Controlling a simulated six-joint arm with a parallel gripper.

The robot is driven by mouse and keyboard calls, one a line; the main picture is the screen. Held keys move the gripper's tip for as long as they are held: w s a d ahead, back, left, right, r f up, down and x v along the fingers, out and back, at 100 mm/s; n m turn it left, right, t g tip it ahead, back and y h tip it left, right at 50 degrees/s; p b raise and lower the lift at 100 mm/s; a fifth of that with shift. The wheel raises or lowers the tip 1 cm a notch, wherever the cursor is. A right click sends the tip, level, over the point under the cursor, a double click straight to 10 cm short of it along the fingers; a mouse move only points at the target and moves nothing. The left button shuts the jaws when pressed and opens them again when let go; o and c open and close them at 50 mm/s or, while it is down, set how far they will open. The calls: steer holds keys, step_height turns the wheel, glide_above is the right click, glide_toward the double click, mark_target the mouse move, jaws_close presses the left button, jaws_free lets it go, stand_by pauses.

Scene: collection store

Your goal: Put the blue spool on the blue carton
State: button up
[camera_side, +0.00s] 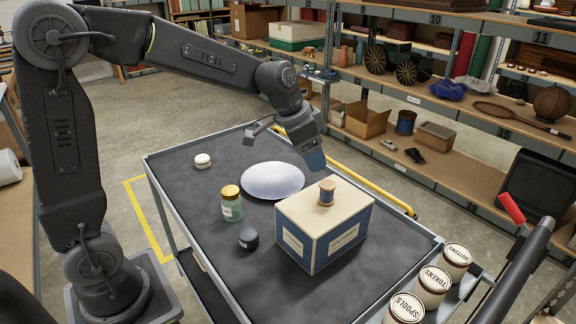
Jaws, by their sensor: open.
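The blue spool (327,193), blue thread between tan wooden ends, stands upright on the cream top of the blue carton (338,243). The carton has blue sides with pale labels and sits on the dark top of a cart. My gripper (316,163) is just above and slightly left of the spool, pointing down, with a blue face at its tip. It is open and appears apart from the spool. The gap between its fingers is hard to make out from this side.
A pale round plate (273,180), a jar with a gold lid (231,203), a dark round bottle (248,238) and a small white tin (203,160) stand on the cart (185,222). Several labelled tins (433,287) line its right end. Shelves stand behind.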

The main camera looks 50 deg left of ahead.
steer(key=s+r+n+t+y, duration=0.1)
steer(key=s+n, duration=0.3)
steer(key=s, duration=1.8)
steer(key=shift+s+d+r+y, duration=0.25)
steer(key=shift+d+r+y, duration=0.15)
steer(key=shift+r, duration=0.45)
